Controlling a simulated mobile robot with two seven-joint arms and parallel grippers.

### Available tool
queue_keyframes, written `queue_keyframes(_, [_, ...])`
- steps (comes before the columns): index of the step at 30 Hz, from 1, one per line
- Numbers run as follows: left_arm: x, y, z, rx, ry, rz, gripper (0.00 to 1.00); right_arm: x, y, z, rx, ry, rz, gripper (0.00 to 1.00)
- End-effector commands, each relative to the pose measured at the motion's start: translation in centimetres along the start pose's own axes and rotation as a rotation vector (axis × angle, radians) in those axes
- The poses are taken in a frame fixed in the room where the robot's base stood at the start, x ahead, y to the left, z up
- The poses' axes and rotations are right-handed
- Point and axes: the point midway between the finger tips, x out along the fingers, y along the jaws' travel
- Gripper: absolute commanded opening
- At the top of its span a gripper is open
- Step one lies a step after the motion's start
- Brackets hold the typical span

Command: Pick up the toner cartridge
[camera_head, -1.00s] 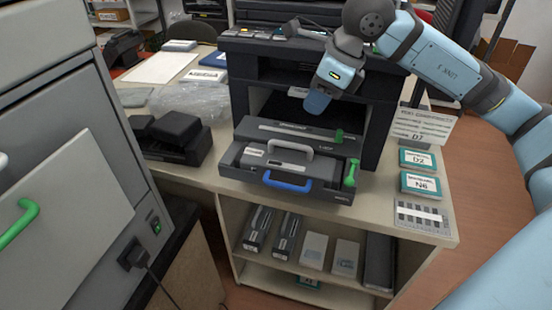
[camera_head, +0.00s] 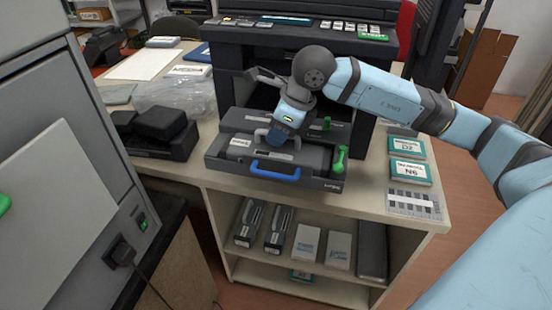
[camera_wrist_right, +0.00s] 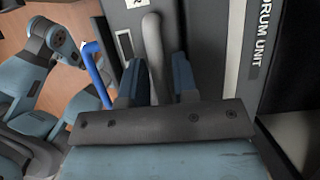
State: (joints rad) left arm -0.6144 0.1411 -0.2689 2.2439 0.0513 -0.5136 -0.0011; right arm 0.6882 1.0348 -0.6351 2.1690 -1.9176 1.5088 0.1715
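The toner cartridge (camera_head: 308,158) is a dark, wide block with a light label and a grey loop handle, lying in the pulled-out tray (camera_head: 222,167) of the black printer. A blue handle (camera_head: 275,170) is on the tray's front. My right gripper (camera_head: 274,137) points down at the cartridge's handle and hides part of it. In the right wrist view, the grey handle (camera_wrist_right: 153,45) lies between the two blue fingers (camera_wrist_right: 158,85). The fingers look open around it; contact cannot be told. My left gripper is not in view.
The printer (camera_head: 365,75) stands behind the tray. A green lever (camera_head: 340,160) is at the tray's right. Teal-labelled boxes (camera_head: 408,172) lie on the desk at right, a black device (camera_head: 155,130) at left. Boxes stand on the shelf below. A grey cabinet (camera_head: 70,150) fills the left.

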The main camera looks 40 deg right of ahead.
Motion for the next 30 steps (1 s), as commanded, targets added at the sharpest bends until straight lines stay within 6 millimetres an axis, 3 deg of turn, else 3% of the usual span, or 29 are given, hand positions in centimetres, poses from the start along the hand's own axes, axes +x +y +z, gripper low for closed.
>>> queue_keyframes(7, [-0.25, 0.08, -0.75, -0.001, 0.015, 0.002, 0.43, 0.63, 0.03, 0.01, 0.0, 0.0, 0.0, 0.27])
queue_keyframes(8, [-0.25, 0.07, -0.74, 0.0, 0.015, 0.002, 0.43, 0.62, 0.03, 0.01, 0.0, 0.0, 0.0, 0.25])
queue_keyframes(11, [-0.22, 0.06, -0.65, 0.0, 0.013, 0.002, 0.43, 0.61, 0.03, 0.01, 0.0, 0.0, 0.0, 0.02])
queue_keyframes(12, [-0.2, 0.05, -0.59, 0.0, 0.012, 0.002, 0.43, 0.61, 0.03, 0.01, 0.0, 0.0, 0.0, 0.0])
queue_keyframes(30, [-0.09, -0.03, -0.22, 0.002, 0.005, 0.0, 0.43, 0.58, 0.01, 0.01, 0.0, 0.0, 0.0, 0.0])
